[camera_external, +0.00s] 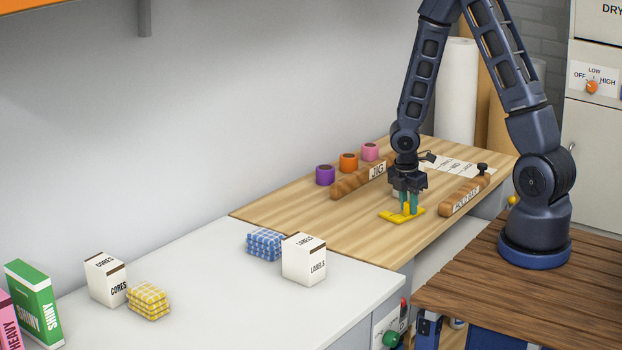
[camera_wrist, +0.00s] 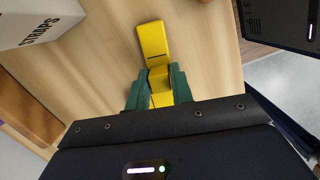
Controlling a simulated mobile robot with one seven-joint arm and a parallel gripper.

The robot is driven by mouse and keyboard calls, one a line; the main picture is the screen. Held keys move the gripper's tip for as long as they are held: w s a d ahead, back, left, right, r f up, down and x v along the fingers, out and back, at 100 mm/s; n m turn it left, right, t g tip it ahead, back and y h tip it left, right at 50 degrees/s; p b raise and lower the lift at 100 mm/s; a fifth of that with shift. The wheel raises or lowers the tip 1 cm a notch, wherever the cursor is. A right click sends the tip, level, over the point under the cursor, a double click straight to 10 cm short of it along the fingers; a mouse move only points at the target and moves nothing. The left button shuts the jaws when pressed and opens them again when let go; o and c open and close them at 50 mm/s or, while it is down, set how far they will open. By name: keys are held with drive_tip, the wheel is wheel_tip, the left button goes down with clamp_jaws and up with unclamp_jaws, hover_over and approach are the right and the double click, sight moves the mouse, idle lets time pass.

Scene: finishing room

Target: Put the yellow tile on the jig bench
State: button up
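The yellow tile (camera_external: 402,214) is at the wooden top of the jig bench (camera_external: 310,215), near its front edge. It looks flat, with a raised middle part. I cannot tell whether it rests on the wood or is just above it. My gripper (camera_external: 409,203) points down over the tile. In the wrist view, the green fingers of my gripper (camera_wrist: 160,85) close on both sides of the tile's narrow middle, and the tile's far end (camera_wrist: 152,42) sticks out beyond them.
A wooden rail marked JIG (camera_external: 350,182) lies behind, with purple (camera_external: 325,174), orange (camera_external: 348,162) and pink (camera_external: 370,151) rolls. Another labelled rail (camera_external: 465,195) lies right of the tile. A STRAPS box (camera_wrist: 38,22) shows in the wrist view. The bench's left part is clear.

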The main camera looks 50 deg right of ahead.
drive_tip(key=o, duration=0.3)
drive_tip(key=shift+r, duration=0.1)
wheel_tip(320, 180, up, 13)
drive_tip(key=a, duration=0.2)
wheel_tip(320, 180, up, 15)
drive_tip(key=m+t, duration=0.2)
drive_tip(key=m, duration=0.6)
hover_over(404, 215)
drive_tip(key=s+a, duration=0.2)
drive_tip(key=s, duration=0.4)
drive_tip(key=s+a+r+m+t+y, duration=0.1)
drive_tip(key=s+a+r+m+t, duration=0.2)
drive_tip(key=s+r+m, duration=0.4)
drive_tip(key=s+r, duration=0.3)
drive_tip(key=s, duration=0.2)
drive_tip(key=shift+a+m+y, duration=0.2)
drive_tip(key=shift+m+y, duration=0.1)
drive_tip(key=shift+y, duration=0.1)
